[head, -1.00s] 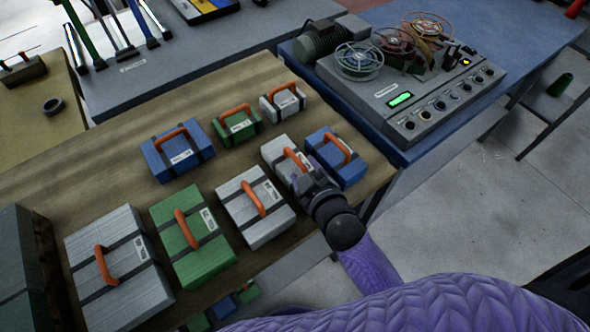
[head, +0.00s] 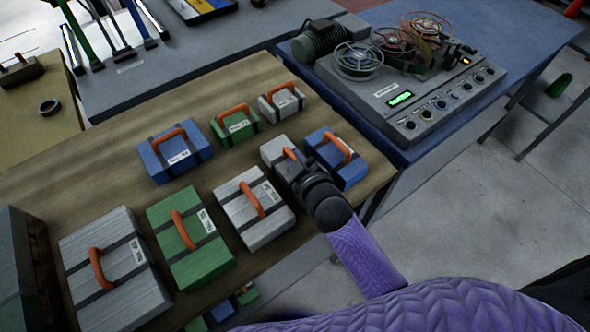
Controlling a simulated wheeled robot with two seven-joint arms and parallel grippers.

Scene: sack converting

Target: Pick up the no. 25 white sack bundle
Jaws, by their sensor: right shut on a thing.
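A white bundle (head: 271,149) with a dark strap and an orange handle sits on the wooden bench, in the front row left of a blue bundle. My right gripper (head: 292,166) comes down over it from the lower right and is shut on its handle. The gripper hides most of this bundle, its label and most of the handle. The bundle appears to rest on the bench still. Label numbers are too small to read. My left gripper is not in view.
Close by are a blue bundle (head: 348,172), another white bundle (head: 240,223), a green bundle (head: 190,260) and a large white bundle (head: 125,290). Behind stand a blue (head: 158,168), a small green (head: 230,133) and a small white bundle (head: 269,110). A control box (head: 440,125) stands on the blue table.

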